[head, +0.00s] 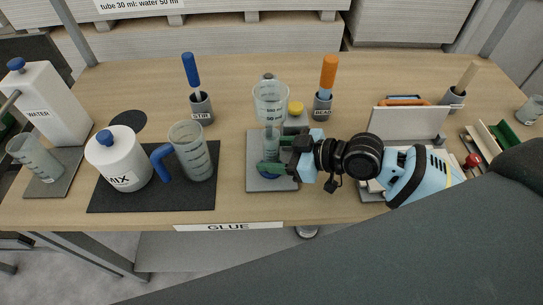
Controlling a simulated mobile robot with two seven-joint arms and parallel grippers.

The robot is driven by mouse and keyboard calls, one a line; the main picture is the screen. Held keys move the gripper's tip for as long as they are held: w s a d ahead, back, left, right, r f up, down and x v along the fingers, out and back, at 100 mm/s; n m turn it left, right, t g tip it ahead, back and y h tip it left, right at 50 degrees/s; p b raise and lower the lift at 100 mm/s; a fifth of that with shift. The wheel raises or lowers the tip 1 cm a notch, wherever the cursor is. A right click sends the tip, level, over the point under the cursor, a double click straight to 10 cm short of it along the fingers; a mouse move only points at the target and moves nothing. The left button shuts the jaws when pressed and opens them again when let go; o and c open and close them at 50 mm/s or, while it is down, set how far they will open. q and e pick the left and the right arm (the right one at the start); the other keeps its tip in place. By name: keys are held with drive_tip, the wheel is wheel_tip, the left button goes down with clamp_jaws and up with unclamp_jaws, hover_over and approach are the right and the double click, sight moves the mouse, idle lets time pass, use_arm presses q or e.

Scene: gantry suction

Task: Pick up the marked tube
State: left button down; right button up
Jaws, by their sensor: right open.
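The marked tube (271,108) is a clear, graduated cylinder with a wide rim, standing upright on a grey pad (256,146) near the middle of the table. A blue part shows low down at its base. My right gripper (272,155) comes in from the right, level with the lower part of the tube. Its green-tipped fingers are apart, one on the near side and one towards the far side of the tube. Whether either finger touches it I cannot tell. The fingers partly hide the tube's lower part. My left gripper is not in view.
A graduated jug with a blue handle (193,152) and the MIX pot (119,160) stand on a black mat left of the tube. Behind are the STIR holder (201,108), a yellow-capped item (295,108) and an orange-handled tool (328,75). The WATER container (51,105) stands far left.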

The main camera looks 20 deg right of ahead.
sight(277, 148)
drive_tip(key=shift+w+a+f, duration=0.25)
drive_tip(key=shift+a, duration=0.15)
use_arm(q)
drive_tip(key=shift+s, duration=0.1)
use_arm(e)
drive_tip(key=shift+c, duration=0.4)
drive_tip(key=c, duration=1)
drive_tip(key=shift+r, duration=0.15)
